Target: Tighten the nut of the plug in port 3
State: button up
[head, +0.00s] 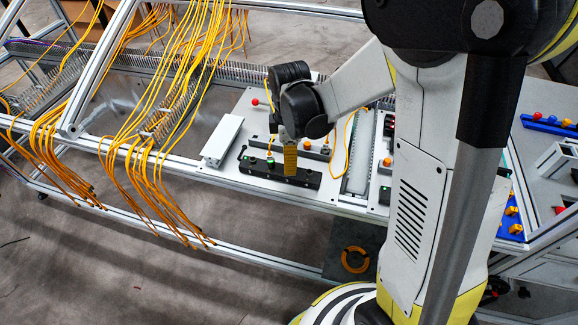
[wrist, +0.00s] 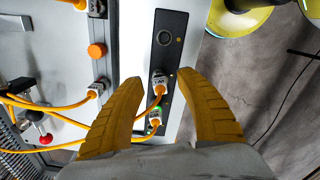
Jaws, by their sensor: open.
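A black port strip (head: 262,172) lies on the light panel; it also shows in the wrist view (wrist: 156,15). In the wrist view, a plug with a silver nut (wrist: 158,82) and orange cable sits in one port. A second plug (wrist: 155,118) sits nearby with a green light beside it. An empty round port (wrist: 165,38) lies farther along. Port numbers are not readable. My gripper (wrist: 163,80), with yellow fingers, is open over the strip, with the first plug between its fingertips in the picture. Contact is not visible. In the head view my gripper (head: 290,172) hides part of the strip.
An orange button (wrist: 96,51), another cabled plug (wrist: 95,91) and a red-knobbed lever (wrist: 46,138) are beside the strip. A white block (head: 222,138) stands left of it. Many yellow cables (head: 150,150) hang farther left. Grey floor lies past the panel edge.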

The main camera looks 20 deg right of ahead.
jog(key=shift+f, duration=0.7)
grip_shut()
